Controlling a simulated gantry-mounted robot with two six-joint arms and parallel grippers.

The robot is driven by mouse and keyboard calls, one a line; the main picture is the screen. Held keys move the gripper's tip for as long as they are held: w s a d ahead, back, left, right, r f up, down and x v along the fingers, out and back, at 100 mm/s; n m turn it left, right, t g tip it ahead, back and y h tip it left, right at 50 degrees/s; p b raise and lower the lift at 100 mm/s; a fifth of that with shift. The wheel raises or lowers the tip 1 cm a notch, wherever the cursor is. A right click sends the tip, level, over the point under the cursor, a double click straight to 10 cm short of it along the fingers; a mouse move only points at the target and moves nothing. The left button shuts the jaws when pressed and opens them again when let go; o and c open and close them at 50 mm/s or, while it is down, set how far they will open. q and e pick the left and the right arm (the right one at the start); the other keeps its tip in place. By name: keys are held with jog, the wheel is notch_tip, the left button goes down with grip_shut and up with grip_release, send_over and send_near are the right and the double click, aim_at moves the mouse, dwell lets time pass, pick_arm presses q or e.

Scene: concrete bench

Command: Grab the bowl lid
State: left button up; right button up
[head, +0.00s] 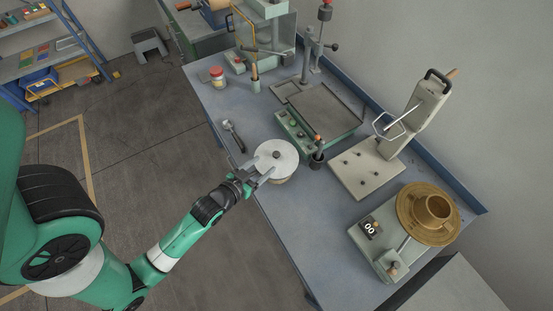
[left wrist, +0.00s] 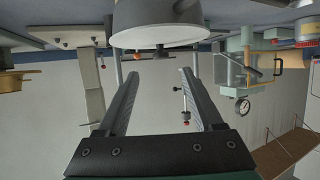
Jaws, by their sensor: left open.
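The bowl lid (head: 270,152) is a pale round disc with a small dark knob (head: 276,154) at its centre. In the left wrist view, which appears upside down, the lid (left wrist: 140,45) shows edge-on against the bowl (left wrist: 150,15), with the knob (left wrist: 161,51) just beyond the fingertips. My left gripper (head: 264,172) is open at the lid's near side; its two fingers (left wrist: 160,74) are spread with nothing between them. Contact with the lid cannot be told. My right gripper is not in view.
A green-fronted machine (head: 323,108) and a lever stand (head: 367,172) are to the right. The front bench surface is clear.

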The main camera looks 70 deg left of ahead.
aim_at(275, 156)
pick_arm(q)
jog(key=x, duration=0.4)
jog(key=b+x, duration=0.2)
jog(key=x, duration=0.3)
jog(key=shift+a+f, duration=0.1)
jog(key=shift+f, duration=0.05)
grip_shut()
